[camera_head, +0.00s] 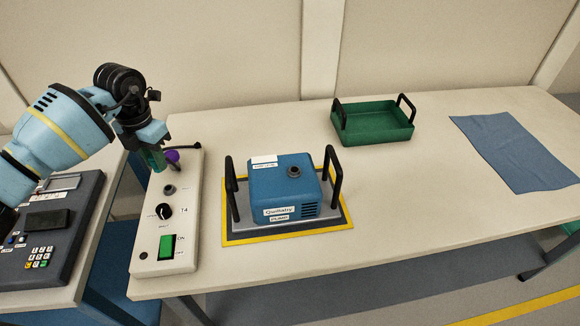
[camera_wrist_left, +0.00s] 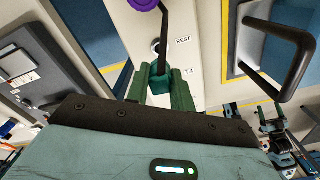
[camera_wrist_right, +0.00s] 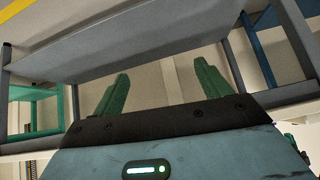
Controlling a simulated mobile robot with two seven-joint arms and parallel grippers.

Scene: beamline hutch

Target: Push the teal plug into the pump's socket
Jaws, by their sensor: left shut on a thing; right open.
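The blue pump (camera_head: 275,195) sits on a grey plate with a yellow border, between two black handles. A round dark-rimmed opening (camera_head: 294,171) is on its top. My left gripper (camera_head: 155,160) is above the far end of the cream control panel (camera_head: 165,230), left of the pump and apart from it. In the left wrist view its green fingers are shut on the teal plug (camera_wrist_left: 160,82), with a black cable running from it past a socket marked REST (camera_wrist_left: 155,45). In the head view the fingers largely hide the plug. My right gripper (camera_wrist_right: 158,85) is open and empty, seemingly below a table.
The panel carries a black knob (camera_head: 164,211), a green switch (camera_head: 167,246) and a purple part (camera_head: 172,156) at its far end. A green tray (camera_head: 375,124) stands behind the pump. A blue cloth (camera_head: 517,150) lies at right.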

